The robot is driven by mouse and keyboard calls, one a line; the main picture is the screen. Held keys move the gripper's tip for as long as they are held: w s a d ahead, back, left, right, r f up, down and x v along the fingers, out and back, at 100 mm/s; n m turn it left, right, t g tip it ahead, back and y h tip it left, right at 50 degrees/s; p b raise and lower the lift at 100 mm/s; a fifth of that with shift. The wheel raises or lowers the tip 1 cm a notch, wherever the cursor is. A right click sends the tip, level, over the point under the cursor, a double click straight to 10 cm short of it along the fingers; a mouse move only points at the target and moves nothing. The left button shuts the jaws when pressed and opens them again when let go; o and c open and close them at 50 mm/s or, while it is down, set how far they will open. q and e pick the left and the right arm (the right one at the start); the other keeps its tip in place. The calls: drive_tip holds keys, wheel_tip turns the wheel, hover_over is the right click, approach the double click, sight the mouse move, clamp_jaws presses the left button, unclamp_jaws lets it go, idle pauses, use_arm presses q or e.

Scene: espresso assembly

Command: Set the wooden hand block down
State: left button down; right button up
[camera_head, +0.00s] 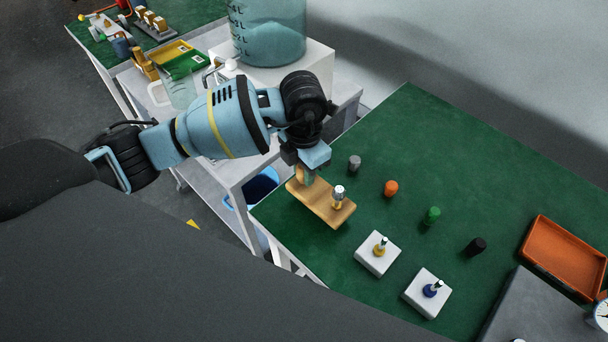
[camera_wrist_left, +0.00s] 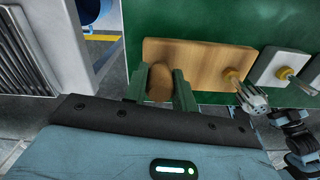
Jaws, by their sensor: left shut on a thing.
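The wooden hand block (camera_head: 322,208) is a flat tan board with an upright wooden grip at its left end. A small brass-and-silver piece (camera_head: 339,196) stands on its right part. My left gripper (camera_head: 306,176) points down over the left end. In the left wrist view its two green fingers (camera_wrist_left: 160,88) are shut on the wooden grip, with the board (camera_wrist_left: 205,62) stretching right. The block is over the green table's left edge area and looks about level. I cannot tell whether it touches the table (camera_head: 400,130). My right gripper is not in view.
Grey, orange, green and black pegs (camera_head: 433,215) stand in a row to the right. Two white blocks (camera_head: 374,261) (camera_head: 424,301) with brass and blue pieces stand nearer. An orange tray (camera_head: 568,251) lies far right. A white cart with a big jar is behind my arm.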

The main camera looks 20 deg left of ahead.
use_arm(q)
drive_tip(key=shift+w+a, duration=0.1)
drive_tip(key=shift+w, duration=0.25)
drive_tip(key=shift+f, duration=1.75)
drive_tip(key=shift+f, duration=0.2)
drive_tip(key=c, duration=1.1)
unclamp_jaws()
wheel_tip(320, 180, up, 12)
drive_tip(key=shift+r+p, duration=0.2)
drive_tip(key=shift+p, duration=0.15)
